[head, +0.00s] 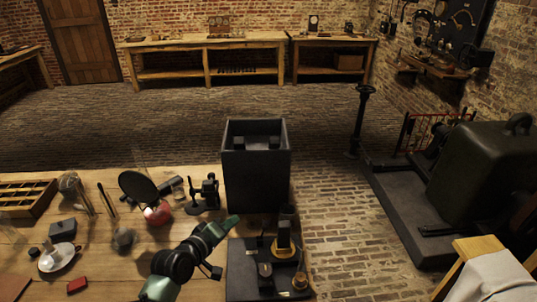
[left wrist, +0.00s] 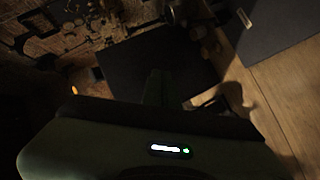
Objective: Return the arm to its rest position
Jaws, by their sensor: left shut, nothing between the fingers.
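My left gripper (head: 232,221) is at the end of my green and black left arm (head: 172,265), which reaches up and right from the bottom of the head view. It is shut and empty. It appears close to the front of a tall dark open-topped box (head: 256,185) and the back left corner of a black base (head: 240,284) with small fittings. I cannot tell whether it touches either. In the dim left wrist view, the dark shut fingers (left wrist: 155,88) show beyond the gripper body with its lit indicator. My right gripper is not in view.
The wooden table (head: 110,285) holds a round dark mirror-like disc (head: 138,187), a red round item (head: 158,214), a black stand (head: 206,195), glassware, a white dish (head: 57,262) and a compartment tray (head: 27,197). Brick floor is clear behind. Dark machinery (head: 485,175) stands right.

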